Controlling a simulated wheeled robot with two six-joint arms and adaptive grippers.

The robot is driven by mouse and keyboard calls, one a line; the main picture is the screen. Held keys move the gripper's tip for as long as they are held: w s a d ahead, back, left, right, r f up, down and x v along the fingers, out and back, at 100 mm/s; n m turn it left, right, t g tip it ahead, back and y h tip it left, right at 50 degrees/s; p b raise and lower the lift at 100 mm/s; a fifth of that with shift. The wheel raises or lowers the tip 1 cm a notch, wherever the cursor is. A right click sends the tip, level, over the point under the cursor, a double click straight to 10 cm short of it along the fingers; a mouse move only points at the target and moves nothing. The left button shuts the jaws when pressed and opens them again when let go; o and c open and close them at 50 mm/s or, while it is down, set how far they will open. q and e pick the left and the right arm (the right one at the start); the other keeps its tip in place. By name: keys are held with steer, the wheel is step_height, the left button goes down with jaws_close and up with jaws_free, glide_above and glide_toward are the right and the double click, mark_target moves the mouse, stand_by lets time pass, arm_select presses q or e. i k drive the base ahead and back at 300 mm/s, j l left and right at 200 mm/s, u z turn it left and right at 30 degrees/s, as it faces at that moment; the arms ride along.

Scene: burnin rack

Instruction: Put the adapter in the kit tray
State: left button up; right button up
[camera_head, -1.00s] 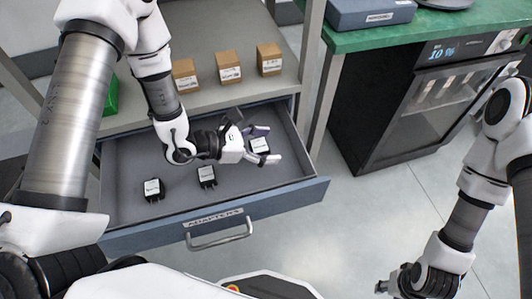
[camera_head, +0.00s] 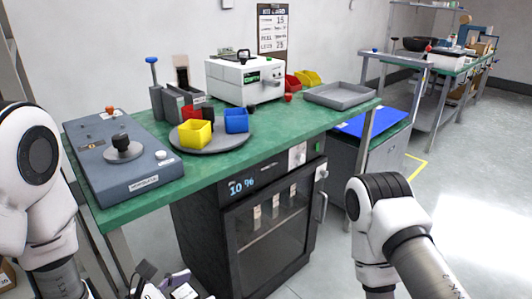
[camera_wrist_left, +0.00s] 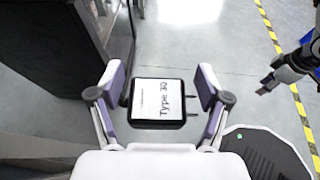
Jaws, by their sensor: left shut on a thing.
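The gripper also shows at the bottom edge of the head view (camera_head: 160,286), with the adapter's white label (camera_head: 184,291) partly cut off. A shallow grey tray (camera_head: 340,103), likely the kit tray, lies on the right end of the green bench and looks empty. My right gripper (camera_wrist_left: 268,84) shows dark at the right of the left wrist view; its jaw state is unclear.
The green bench (camera_head: 205,172) holds a blue-grey device (camera_head: 133,190), a round plate with yellow and blue bins, and a white instrument (camera_head: 243,80). A black glass-door cabinet (camera_head: 270,215) stands under it. Floor lies open at right.

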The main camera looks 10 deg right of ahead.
mark_target(340, 98)
steer(key=i+l, duration=0.2)
steer(key=l, duration=0.25)
steer(key=i+l+u, duration=0.1)
steer(key=l, duration=0.4)
steer(key=i+l+u, duration=0.1)
steer(key=i+l, duration=0.15)
steer(key=l, duration=0.25)
steer(key=i+l, duration=0.15)
steer(key=l, duration=0.35)
steer(key=i+l+u, duration=0.1)
steer(key=l, duration=0.4)
steer(key=i+l, duration=0.2)
steer(key=l, duration=0.3)
steer(key=i+l+u, duration=0.1)
steer(key=l, duration=0.4)
steer(key=i+l, duration=0.15)
steer(key=l, duration=0.35)
steer(key=u, duration=0.05)
